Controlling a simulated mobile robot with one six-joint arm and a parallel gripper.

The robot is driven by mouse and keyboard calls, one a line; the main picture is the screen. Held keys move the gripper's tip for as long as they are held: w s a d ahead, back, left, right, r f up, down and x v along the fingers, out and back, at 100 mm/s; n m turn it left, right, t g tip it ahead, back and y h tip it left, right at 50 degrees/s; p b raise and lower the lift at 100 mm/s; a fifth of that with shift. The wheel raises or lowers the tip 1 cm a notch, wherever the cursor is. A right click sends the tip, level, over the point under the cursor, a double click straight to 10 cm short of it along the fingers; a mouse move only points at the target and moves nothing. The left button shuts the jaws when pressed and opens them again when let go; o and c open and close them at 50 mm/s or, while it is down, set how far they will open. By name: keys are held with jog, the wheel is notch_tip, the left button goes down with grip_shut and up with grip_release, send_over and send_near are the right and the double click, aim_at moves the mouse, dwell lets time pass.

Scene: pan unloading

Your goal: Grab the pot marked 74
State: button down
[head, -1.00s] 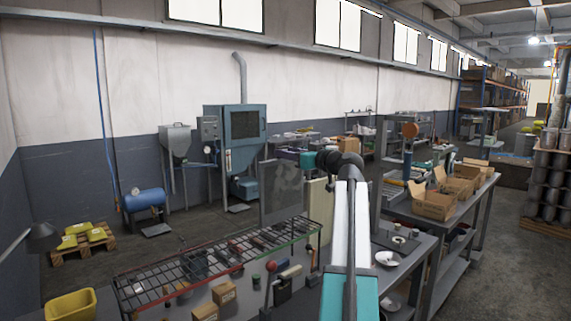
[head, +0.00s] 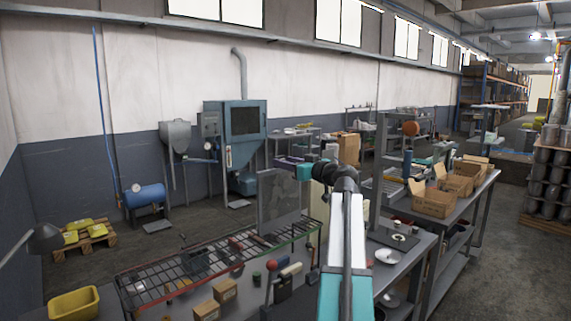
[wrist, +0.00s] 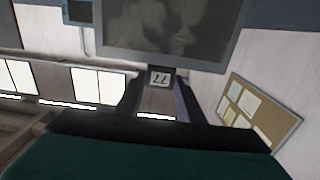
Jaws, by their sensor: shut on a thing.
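In the wrist view my gripper (wrist: 160,95) is shut on a small dark thing with a pale label (wrist: 159,79). The label carries two dark characters that look like "77" or an upside-down mark; I cannot read them for sure as 74. The dark fingers flank it on both sides. In the head view the end of my arm, with a teal part and a purple thing (head: 286,165) beyond it, is in the air above the work area. The purple thing is small there, and whether it is the held pot I cannot tell.
A wire rack table (head: 190,262) with small items and boxes is at the front left. A grey bench with white dishes (head: 388,256) is right of my arm. Open cardboard boxes (head: 433,204) stand on a bench farther right. An upright grey panel (head: 279,205) is below the arm's end.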

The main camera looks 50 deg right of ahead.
jog(key=c, duration=1.2)
grip_release()
jog(key=shift+r+p, duration=0.2)
jog(key=shift+p, duration=0.1)
jog(key=s+b, duration=0.3)
jog(key=s, duration=0.9)
jog(key=shift+a, duration=0.45)
